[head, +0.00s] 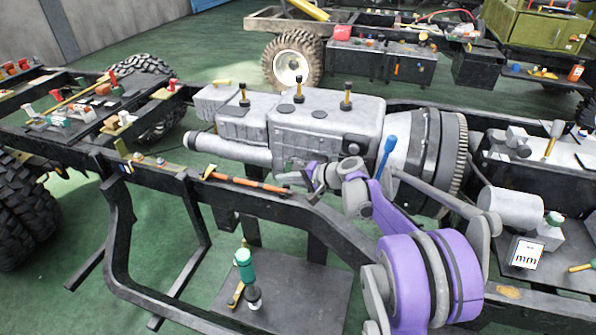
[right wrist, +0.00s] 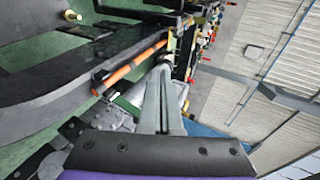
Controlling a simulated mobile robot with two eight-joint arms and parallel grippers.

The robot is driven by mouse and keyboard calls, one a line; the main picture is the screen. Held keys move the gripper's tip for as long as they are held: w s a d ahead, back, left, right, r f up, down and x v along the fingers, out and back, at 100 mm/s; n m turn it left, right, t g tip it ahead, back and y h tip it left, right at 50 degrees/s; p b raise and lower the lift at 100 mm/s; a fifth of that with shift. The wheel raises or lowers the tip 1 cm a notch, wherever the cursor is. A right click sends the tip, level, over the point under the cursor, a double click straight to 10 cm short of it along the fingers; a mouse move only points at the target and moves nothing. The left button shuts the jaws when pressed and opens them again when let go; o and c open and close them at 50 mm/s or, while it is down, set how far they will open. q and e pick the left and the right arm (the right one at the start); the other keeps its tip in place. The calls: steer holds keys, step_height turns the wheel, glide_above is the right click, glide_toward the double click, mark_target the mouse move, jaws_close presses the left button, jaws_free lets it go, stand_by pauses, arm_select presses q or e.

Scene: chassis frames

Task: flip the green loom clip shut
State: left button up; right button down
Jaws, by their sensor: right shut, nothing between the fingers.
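My right gripper (head: 300,182) reaches in from the right, beside the grey gearbox and over the near frame rail. In the right wrist view its two grey fingers (right wrist: 164,78) lie together, shut and empty. An orange rod with black bands (head: 250,184) lies along the rail just left of the fingertips; it also shows in the right wrist view (right wrist: 132,66). A small yellowish piece (head: 209,172) stands at its far left end. I cannot make out a green loom clip for certain; it may be hidden or too small. My left gripper is not in view.
The grey gearbox (head: 325,122) fills the middle behind the black near rail (head: 160,177). A blue-handled tool (head: 387,155) stands upright close to my right arm. Many small parts crowd the left frame.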

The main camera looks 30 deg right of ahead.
mark_target(289, 171)
arm_select(q)
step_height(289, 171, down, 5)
steer(key=b, duration=0.3)
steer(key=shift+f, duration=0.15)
arm_select(e)
steer(key=w+d+f+m+t, duration=0.2)
steer(key=d+f, duration=0.1)
steer(key=d, duration=0.6)
steer(key=w+d+f+m+t, duration=0.2)
steer(key=d+f+t, duration=0.1)
steer(key=d, duration=0.6)
steer(key=shift+w+d+f+m+h, duration=0.3)
steer(key=shift+w+d+f+m, duration=0.05)
steer(key=shift+w+f+m, duration=0.05)
arm_select(q)
steer(key=shift+b, duration=0.3)
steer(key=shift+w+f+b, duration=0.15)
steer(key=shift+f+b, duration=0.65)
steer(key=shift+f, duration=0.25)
arm_select(e)
steer(key=w+a, duration=0.6)
steer(key=w, duration=0.1)
steer(key=shift+a, duration=0.25)
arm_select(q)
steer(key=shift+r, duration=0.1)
arm_select(e)
steer(key=shift+r, duration=0.1)
